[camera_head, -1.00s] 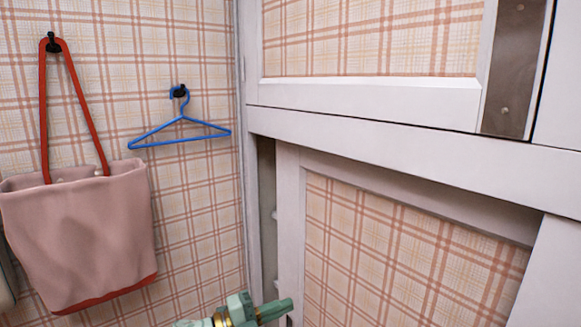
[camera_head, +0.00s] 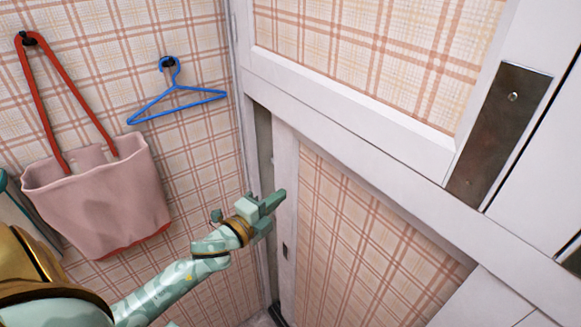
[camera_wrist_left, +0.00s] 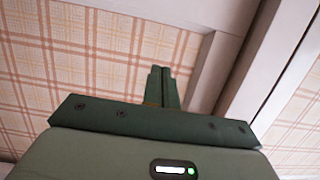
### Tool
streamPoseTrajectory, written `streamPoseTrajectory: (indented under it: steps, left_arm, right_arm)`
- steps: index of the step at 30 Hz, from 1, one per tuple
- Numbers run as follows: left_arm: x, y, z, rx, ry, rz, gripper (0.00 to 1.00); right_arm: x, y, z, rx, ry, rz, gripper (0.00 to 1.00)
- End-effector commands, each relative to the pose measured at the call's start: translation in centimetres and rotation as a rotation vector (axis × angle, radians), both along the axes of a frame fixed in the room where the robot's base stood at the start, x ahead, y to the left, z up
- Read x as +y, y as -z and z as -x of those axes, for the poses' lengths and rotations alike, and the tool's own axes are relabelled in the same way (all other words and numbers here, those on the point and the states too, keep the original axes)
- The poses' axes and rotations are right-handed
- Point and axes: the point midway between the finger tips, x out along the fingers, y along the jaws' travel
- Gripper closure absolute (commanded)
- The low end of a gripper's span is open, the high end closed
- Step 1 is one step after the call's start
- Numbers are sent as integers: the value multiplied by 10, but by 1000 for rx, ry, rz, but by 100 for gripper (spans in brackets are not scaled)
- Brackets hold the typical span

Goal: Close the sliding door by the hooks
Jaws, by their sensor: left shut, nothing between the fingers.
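The sliding door (camera_head: 340,236), a plaid panel in a white frame, stands at the lower right in the head view. A dark gap (camera_head: 263,135) shows between its left edge and the jamb by the hook wall. A small dark pull (camera_head: 285,250) is set in its left stile. Two black hooks are on the left wall: one (camera_head: 28,38) holds a bag, the other (camera_head: 170,62) a hanger. My left gripper (camera_head: 276,203) is shut and empty, in front of the door's left stile; contact cannot be told. The wrist view shows its closed fingers (camera_wrist_left: 163,74) near plaid panel and white trim. My right gripper is out of view.
A pink bag with red straps (camera_head: 100,200) and a blue hanger (camera_head: 175,103) hang on the left wall, beside my left arm. A white upper cabinet with a plaid panel (camera_head: 390,50) and a dark metal plate (camera_head: 500,135) is above the door.

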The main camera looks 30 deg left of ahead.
Motion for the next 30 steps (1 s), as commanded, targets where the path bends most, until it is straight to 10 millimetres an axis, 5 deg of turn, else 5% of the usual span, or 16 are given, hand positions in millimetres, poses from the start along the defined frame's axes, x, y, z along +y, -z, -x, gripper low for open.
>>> streamPoseTrajectory:
  steps: [5,12,21,30]
  left_arm:
    - [-5,-4,-36,-4,0,2,100]
    - [-13,-4,-86,-3,1,3,100]
    - [21,-2,-98,-1,2,1,100]
    - [24,-2,-99,-2,2,3,100]
  right_arm:
    - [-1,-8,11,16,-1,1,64]
    - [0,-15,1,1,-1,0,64]
    - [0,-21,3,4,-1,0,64]
    - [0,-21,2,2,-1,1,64]
